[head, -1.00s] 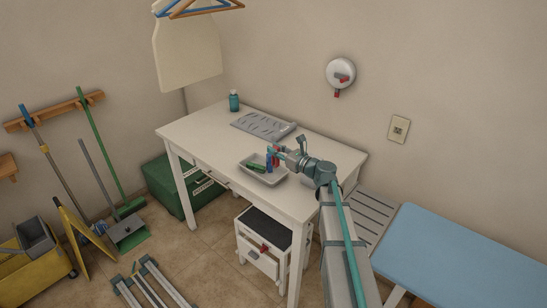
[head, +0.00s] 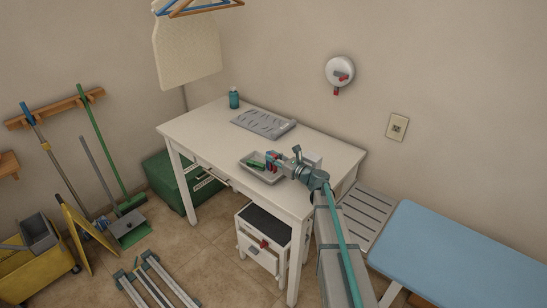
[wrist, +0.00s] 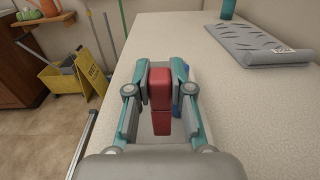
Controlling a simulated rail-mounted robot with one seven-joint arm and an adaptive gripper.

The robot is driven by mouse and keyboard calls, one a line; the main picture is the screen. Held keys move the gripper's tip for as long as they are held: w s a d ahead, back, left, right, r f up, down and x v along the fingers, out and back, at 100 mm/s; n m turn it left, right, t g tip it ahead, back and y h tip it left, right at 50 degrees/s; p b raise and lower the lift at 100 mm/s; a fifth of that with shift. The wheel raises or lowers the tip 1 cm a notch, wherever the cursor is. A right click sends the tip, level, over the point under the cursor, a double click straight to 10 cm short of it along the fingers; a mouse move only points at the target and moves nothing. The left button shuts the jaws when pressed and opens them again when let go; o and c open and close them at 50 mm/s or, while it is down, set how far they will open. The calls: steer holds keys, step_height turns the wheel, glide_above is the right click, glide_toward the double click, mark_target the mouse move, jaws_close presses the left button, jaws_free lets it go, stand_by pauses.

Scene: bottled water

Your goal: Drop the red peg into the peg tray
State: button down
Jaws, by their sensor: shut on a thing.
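The red peg (wrist: 160,88) is upright between the fingers of my gripper (wrist: 160,80) in the wrist view. My gripper is shut on it. In the head view my gripper (head: 273,160) is low at the right part of the grey peg tray (head: 266,179). A green peg (head: 256,164) lies in the tray. A blue thing (wrist: 177,106) shows just beyond the red peg, partly hidden by the right finger. Whether the red peg touches the tray floor cannot be told.
The tray stands on a white table (head: 210,130). A small white block (head: 313,158) is behind my gripper. The table's left part is clear.

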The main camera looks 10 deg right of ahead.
steer(key=shift+f+b, duration=0.45)
steer(key=shift+f, duration=0.15)
steer(key=c, duration=1)
jaws_free()
steer(key=shift+c, duration=0.2)
steer(key=shift+r, duration=0.3)
steer(key=b+v, duration=0.2)
steer(key=v, duration=1)
steer(key=shift+r, duration=0.4)
